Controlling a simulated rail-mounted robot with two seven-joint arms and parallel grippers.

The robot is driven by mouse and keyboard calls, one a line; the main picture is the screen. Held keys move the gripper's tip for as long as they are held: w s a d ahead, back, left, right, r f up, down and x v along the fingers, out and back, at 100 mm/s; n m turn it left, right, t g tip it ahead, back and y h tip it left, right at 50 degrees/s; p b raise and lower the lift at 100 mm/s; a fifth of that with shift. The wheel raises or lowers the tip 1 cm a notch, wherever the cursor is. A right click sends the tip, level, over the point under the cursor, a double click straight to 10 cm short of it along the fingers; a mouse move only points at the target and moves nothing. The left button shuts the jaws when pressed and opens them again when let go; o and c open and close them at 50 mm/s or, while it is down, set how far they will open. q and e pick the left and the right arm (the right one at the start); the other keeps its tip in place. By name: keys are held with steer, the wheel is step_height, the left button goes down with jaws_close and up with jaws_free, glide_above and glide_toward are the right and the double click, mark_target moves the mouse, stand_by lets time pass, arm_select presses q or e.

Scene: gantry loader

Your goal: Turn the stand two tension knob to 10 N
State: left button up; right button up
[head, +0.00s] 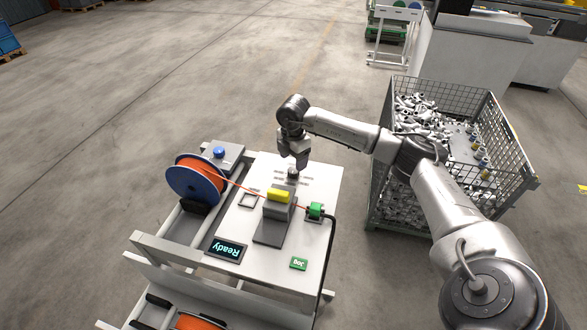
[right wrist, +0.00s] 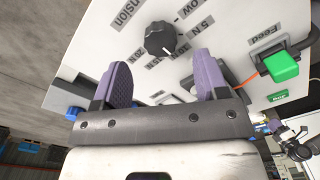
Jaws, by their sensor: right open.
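The black tension knob (right wrist: 162,40) stands on the white panel under printed labels, which appear upside down in the right wrist view. "Low", "5 N" and other marks are legible around it; I cannot tell surely which mark its pointer faces. In the head view the knob (head: 293,174) is small, just below my right gripper (head: 300,162). My right gripper's purple fingers (right wrist: 162,80) are spread apart and empty, with the knob ahead of and between them, not touched.
The panel (head: 325,180) also carries a yellow-topped block (head: 278,196), a green feed unit (head: 315,210), a green Jog button (head: 299,263) and a "Ready" display (head: 226,249). An orange cable spool (head: 178,190) is at left. A wire crate of metal parts (head: 377,190) stands right.

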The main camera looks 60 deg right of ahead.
mark_target(294, 170)
step_height(294, 170, up, 9)
steer(key=b, duration=0.1)
steer(key=shift+b, duration=0.3)
stand_by(0.4)
